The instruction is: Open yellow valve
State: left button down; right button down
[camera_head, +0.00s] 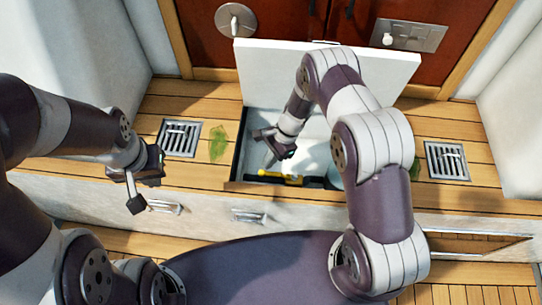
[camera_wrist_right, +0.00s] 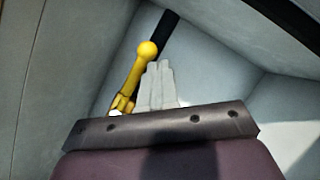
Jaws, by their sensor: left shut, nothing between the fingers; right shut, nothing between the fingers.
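The yellow valve (camera_head: 284,178) lies low inside the open compartment, near its front wall. In the right wrist view its yellow handle (camera_wrist_right: 133,72) ends in a round knob and is joined to a black pipe or hose. My right gripper (camera_head: 270,160) reaches down into the compartment, shut and empty. In the right wrist view its closed fingers (camera_wrist_right: 158,84) appear just right of the handle; I cannot tell whether they touch it. My left gripper (camera_head: 136,204) is shut and empty, over the seat's front at the left, away from the valve.
The white hatch lid (camera_head: 400,72) stands open behind the compartment. Floor grates (camera_head: 181,138) and (camera_head: 447,161) lie in the wooden deck on either side, and a green leaf-like patch (camera_head: 218,143) is near the left one. The compartment walls (camera_wrist_right: 225,58) enclose my right gripper closely.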

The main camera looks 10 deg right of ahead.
jog(key=shift+s, duration=0.1)
dwell(0.4)
jog(key=p+v, duration=0.1)
jog(key=v, duration=0.6)
jog(key=shift+r+p, duration=0.25)
jog(key=shift+p, duration=0.15)
jog(key=shift+d, duration=0.1)
